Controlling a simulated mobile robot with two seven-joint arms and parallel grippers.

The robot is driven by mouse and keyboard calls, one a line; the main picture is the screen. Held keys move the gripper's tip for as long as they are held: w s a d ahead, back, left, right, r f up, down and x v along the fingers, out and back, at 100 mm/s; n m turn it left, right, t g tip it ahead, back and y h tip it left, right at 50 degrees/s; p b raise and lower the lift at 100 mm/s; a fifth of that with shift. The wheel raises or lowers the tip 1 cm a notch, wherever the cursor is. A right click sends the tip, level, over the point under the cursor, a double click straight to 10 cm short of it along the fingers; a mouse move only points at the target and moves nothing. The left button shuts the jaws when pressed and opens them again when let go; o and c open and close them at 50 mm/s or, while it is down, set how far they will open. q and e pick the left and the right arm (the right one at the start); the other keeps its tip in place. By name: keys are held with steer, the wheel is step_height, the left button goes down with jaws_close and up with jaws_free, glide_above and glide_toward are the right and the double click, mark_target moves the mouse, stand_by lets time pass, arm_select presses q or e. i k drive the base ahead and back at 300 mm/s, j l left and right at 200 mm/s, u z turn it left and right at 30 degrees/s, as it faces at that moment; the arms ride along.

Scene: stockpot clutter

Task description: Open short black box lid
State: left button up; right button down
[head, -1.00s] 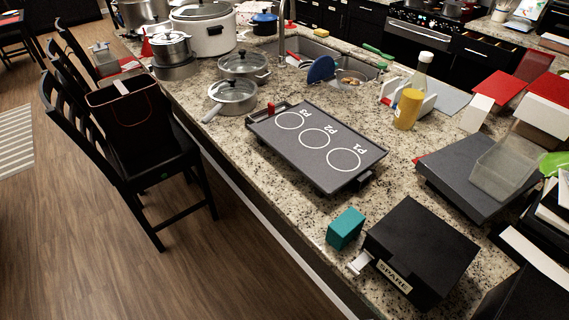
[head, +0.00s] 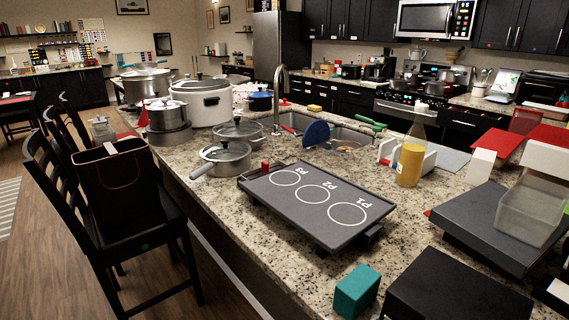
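A short black box (head: 452,291) with a flat black lid sits at the front right of the granite counter, partly cut off by the bottom edge of the head view. Its lid looks shut. The front face with the SPARE label, seen earlier, is now out of the picture. A teal block (head: 356,291) stands just left of the box. Neither of my grippers shows in the head view.
A black griddle (head: 318,204) marked P1, P2, P3 lies behind the box. A dark flat case with a clear bin (head: 533,210) stands to the right. A yellow bottle (head: 411,155) and pots (head: 226,160) stand further back. A black chair (head: 120,235) stands at the left.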

mark_target(436, 286)
steer(key=z, duration=1.2)
